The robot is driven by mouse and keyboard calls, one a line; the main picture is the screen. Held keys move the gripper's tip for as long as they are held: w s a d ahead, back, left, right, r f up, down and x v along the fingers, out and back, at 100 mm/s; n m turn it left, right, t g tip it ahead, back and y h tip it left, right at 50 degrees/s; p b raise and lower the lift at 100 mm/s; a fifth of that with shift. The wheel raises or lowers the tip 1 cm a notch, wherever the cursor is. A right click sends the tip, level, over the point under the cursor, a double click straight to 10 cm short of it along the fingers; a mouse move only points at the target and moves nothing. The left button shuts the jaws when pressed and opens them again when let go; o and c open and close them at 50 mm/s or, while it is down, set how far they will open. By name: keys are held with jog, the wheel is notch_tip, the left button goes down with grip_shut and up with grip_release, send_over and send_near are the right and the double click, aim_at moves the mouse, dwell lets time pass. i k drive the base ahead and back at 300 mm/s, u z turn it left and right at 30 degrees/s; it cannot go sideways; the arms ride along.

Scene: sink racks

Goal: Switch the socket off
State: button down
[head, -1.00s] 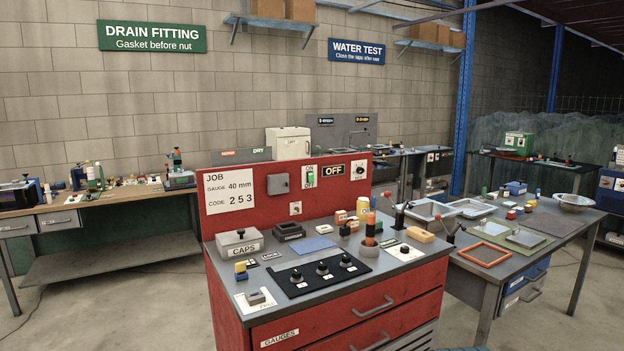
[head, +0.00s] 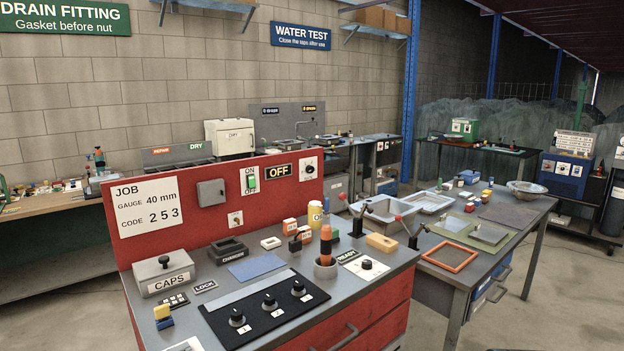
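A red upright panel (head: 78,222) stands at the back of the red workbench. It carries a small white socket-like plate (head: 236,219) low in the middle. Above it and to the right is a green rocker switch (head: 252,181) with ON printed above and OFF below; its tilt is too small to tell. A black sign reading OFF (head: 279,171) is right of the switch. A white plate with a black dial (head: 309,168) is at the panel's right end. A grey box (head: 211,193) is left of the switch. My gripper is not in view.
The bench top holds a CAPS box (head: 164,275), a black panel with three knobs (head: 265,308), a charger tray (head: 229,251) and an orange-black tool upright in a grey cup (head: 325,268). A second table with trays (head: 384,211) stands right. Space before the panel's switch is clear.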

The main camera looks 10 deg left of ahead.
aim_at(251, 179)
jog(key=z, duration=0.05)
jog(key=i, duration=0.75)
jog(key=u, duration=0.7)
jog(key=i, duration=0.7)
jog(key=u, duration=0.6)
